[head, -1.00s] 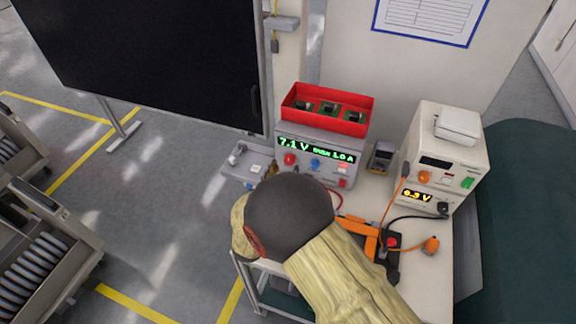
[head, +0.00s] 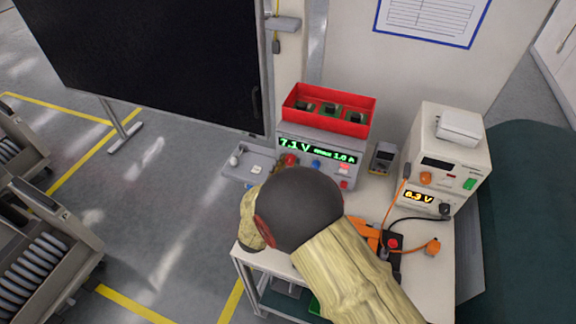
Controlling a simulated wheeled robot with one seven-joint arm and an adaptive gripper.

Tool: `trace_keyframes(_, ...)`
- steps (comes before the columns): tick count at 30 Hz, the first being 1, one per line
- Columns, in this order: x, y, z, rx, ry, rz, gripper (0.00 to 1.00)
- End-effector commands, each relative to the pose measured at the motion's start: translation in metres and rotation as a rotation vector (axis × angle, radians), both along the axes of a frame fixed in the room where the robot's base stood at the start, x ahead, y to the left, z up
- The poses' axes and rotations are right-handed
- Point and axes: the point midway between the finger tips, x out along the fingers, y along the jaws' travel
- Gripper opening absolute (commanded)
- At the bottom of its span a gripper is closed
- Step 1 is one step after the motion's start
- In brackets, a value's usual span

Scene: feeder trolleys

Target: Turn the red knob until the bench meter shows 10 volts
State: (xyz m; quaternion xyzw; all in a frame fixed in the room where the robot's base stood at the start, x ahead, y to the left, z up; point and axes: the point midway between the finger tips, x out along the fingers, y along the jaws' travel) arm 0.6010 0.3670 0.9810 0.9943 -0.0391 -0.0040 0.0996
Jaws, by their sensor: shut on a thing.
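The red knob (head: 289,160) is on the front of a grey bench unit (head: 318,168), left of a blue knob (head: 316,164). The unit's green display (head: 319,151) reads about 7 V and 1.0 A; the digit after the point is hard to read. A white unit (head: 447,155) at right has an amber display (head: 418,196) that reads 6.3 or 8.3 V. My arm's dark rounded joint and tan sleeve cover the area in front of the grey unit. My gripper does not show; it is hidden behind the arm or out of frame.
A red bin (head: 325,122) with dark parts sits on the grey unit. A small handheld meter (head: 382,157) stands between the units. A grey tray (head: 240,168) lies left. Orange and black leads and a red-buttoned box (head: 393,242) are on the white bench (head: 425,275).

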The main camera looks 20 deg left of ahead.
Motion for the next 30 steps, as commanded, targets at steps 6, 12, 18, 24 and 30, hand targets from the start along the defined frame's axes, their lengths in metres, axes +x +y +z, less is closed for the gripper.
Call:
trace_keyframes(6, -0.0001, 0.0003, 0.0, 0.0, 0.0, 0.001, 0.11)
trace_keyframes(12, -0.0001, 0.0004, -0.0001, 0.001, 0.0, 0.001, 0.03)
trace_keyframes(18, -0.0001, 0.0005, -0.0005, 0.027, -0.002, 0.001, 0.03)
trace_keyframes(24, -0.0001, 0.0005, -0.002, 0.12, -0.009, 0.001, 0.03)
trace_keyframes(30, 0.0001, 0.0007, -0.0024, 0.281, -0.024, 0.001, 0.03)
